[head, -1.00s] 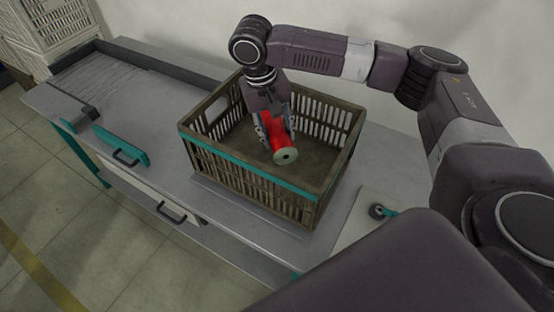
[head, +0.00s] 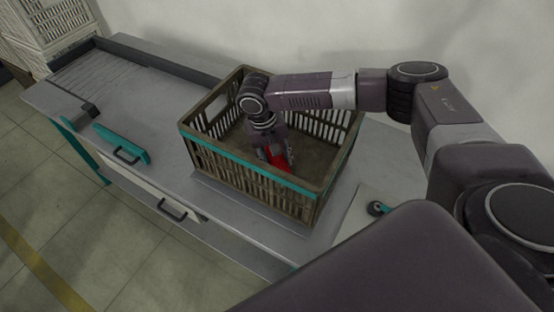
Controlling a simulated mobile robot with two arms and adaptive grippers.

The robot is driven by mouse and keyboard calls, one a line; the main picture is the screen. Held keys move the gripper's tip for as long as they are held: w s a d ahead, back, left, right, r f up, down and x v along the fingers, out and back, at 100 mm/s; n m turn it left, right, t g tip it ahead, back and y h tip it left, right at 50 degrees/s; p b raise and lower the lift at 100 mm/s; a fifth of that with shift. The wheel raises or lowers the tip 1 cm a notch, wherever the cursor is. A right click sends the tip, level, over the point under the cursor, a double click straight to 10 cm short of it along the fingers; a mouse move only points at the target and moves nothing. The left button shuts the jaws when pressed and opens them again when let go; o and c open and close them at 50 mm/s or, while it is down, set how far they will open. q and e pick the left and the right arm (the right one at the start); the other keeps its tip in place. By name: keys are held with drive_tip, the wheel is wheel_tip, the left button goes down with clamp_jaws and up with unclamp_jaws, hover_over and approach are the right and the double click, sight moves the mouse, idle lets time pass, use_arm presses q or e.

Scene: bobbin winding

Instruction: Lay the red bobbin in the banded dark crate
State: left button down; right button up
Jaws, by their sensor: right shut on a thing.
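The banded dark crate (head: 205,160) stands on the grey bench, brown and slatted with a teal band along its front. The red bobbin (head: 278,160) is inside the crate, low behind the front wall, so only part of its red body shows. My right gripper (head: 276,156) points down into the crate and is shut on the bobbin. The front wall hides the bobbin's lower end, and I cannot tell whether it touches the crate floor. My left gripper is not in view.
A small round knob (head: 377,208) sits on a pale plate at the right. Pale crates (head: 50,25) are stacked at the far left.

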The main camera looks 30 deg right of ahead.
drive_tip(key=o, duration=1.1)
drive_tip(key=shift+c, duration=0.2)
drive_tip(key=o, duration=0.4)
drive_tip(key=r, duration=0.4)
drive_tip(key=a+r+b, duration=0.1)
drive_tip(key=r, duration=0.3)
drive_tip(key=a+r, duration=0.1)
drive_tip(key=r, duration=0.3)
drive_tip(key=shift+w+a+b, duration=0.1)
drive_tip(key=shift+w+b, duration=0.2)
drive_tip(key=shift+b, duration=0.05)
